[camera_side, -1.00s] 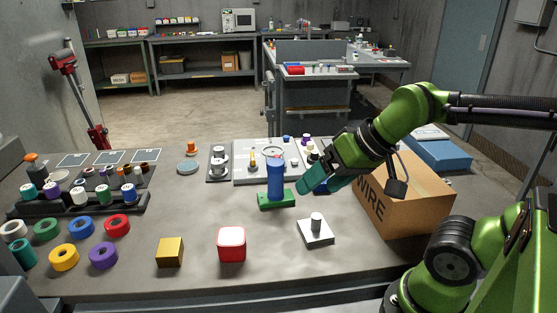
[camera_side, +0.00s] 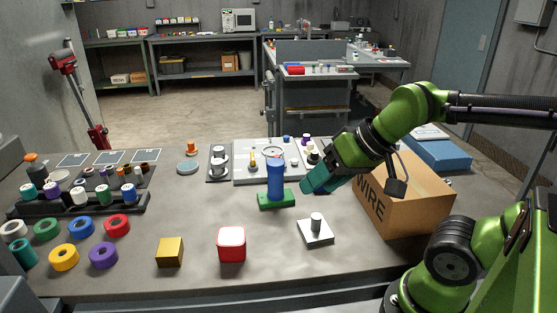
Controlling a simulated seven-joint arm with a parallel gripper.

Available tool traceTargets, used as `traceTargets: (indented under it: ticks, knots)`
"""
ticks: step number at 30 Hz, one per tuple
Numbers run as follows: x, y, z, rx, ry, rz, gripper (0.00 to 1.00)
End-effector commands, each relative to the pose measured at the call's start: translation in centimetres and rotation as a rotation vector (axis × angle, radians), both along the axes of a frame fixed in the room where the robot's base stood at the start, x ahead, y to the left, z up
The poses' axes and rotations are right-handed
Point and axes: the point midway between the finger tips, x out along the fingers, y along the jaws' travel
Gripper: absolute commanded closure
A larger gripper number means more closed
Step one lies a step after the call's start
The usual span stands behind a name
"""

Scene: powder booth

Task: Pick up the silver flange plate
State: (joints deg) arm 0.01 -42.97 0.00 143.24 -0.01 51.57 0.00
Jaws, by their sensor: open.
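The silver flange plate (camera_side: 316,236) lies on the grey table, right of centre near the front. It is a flat square plate with an upright round post in its middle. My gripper (camera_side: 308,188), with teal fingers, is above and behind the plate, apart from it. It points down to the left, just right of the blue cylinder. It is open and I see nothing held in it, though the gap between its fingers is hard to make out from this side.
A blue cylinder (camera_side: 275,178) stands on a green base (camera_side: 283,201) left of my gripper. A red block (camera_side: 231,245) and a gold cube (camera_side: 170,252) sit left of the plate. A cardboard box (camera_side: 408,207) stands at right. The table around the plate is clear.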

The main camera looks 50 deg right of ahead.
Motion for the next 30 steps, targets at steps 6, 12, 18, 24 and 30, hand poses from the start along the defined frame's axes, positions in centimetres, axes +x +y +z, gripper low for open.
traceTargets:
  ticks: [6,12,18,24,30]
  knots:
    - [0.1,0.0,-0.3,0.001,0.013,-0.001,0.43]
    - [2.4,-1.9,-1.2,-0.041,0.16,-0.016,0.43]
    - [4.5,-5.8,-1.7,-0.148,0.402,-0.039,0.43]
    - [4.3,-7.8,-1.0,-0.208,0.513,-0.063,0.43]
    - [4.3,-7.9,-4.2,-0.206,0.528,-0.06,0.43]
